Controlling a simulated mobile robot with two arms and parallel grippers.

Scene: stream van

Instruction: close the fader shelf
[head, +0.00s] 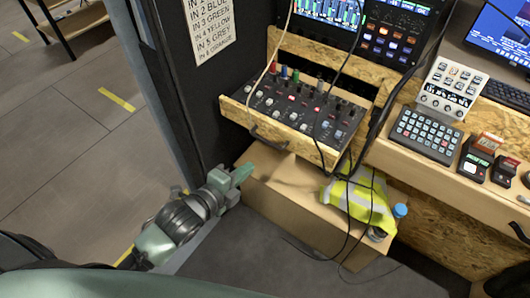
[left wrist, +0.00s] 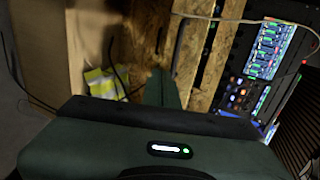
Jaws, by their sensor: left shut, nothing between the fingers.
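The fader shelf (head: 300,146) is a chipboard drawer standing pulled out from the desk front, with a black mixer (head: 300,108) of knobs and faders on it. A dark curved handle (head: 268,139) is on its front board. My left gripper (head: 243,173) is shut and empty, low and to the left of the shelf front, apart from it, above the cardboard box. In the left wrist view its green fingers (left wrist: 161,86) point toward chipboard that seems to be the shelf (left wrist: 150,30). My right gripper cannot be made out.
A cardboard box (head: 285,200) stands under the shelf, with a yellow vest (head: 360,195) and a blue-capped bottle (head: 399,212) on or beside it. Cables hang across the shelf's right part. A dark door post (head: 170,90) is at left. A keypad (head: 425,135) sits on the desk.

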